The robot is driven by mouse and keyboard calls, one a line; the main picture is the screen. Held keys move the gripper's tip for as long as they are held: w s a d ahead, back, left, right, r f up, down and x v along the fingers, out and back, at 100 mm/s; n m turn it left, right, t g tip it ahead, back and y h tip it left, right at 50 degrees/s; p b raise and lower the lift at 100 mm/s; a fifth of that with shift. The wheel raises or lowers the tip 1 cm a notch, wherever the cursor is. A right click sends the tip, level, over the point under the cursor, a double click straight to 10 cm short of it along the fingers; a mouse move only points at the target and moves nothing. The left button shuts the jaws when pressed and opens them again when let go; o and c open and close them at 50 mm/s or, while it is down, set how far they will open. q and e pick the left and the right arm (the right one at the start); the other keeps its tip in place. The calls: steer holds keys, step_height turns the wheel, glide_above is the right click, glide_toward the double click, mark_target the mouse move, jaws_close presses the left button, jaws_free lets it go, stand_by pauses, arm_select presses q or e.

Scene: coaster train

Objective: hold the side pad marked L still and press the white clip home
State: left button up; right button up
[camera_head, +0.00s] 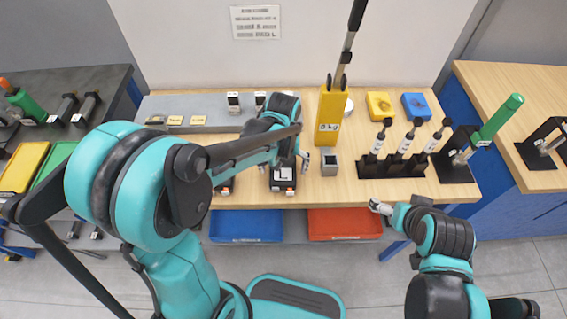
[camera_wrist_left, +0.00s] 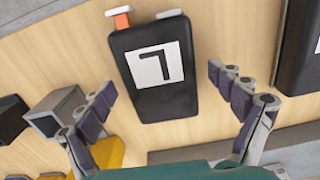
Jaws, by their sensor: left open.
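The black side pad marked L (camera_head: 283,181) lies near the front edge of the wooden table; in the left wrist view the pad (camera_wrist_left: 182,99) shows its white label upside down. At one end of the pad a small white piece (camera_wrist_left: 168,14), which looks like the clip, and an orange tab (camera_wrist_left: 121,19) stick out. I cannot tell how deep the white piece sits. My left gripper (camera_head: 285,163) is open above the pad, its fingers apart on either side in the wrist view, holding nothing. My right gripper (camera_head: 378,206) is off the table's front edge, its jaws too small to read.
A grey open-topped cube (camera_head: 329,165) and a yellow box (camera_head: 329,128) with a tall handled tool stand right of the pad. A black rack (camera_head: 392,166) holds several tools further right. Blue (camera_head: 246,226) and red (camera_head: 345,224) bins sit below the front edge.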

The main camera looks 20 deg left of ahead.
arm_select(q)
steer(key=shift+f, duration=0.3)
steer(key=c, duration=1.6)
steer(key=shift+o, duration=0.2)
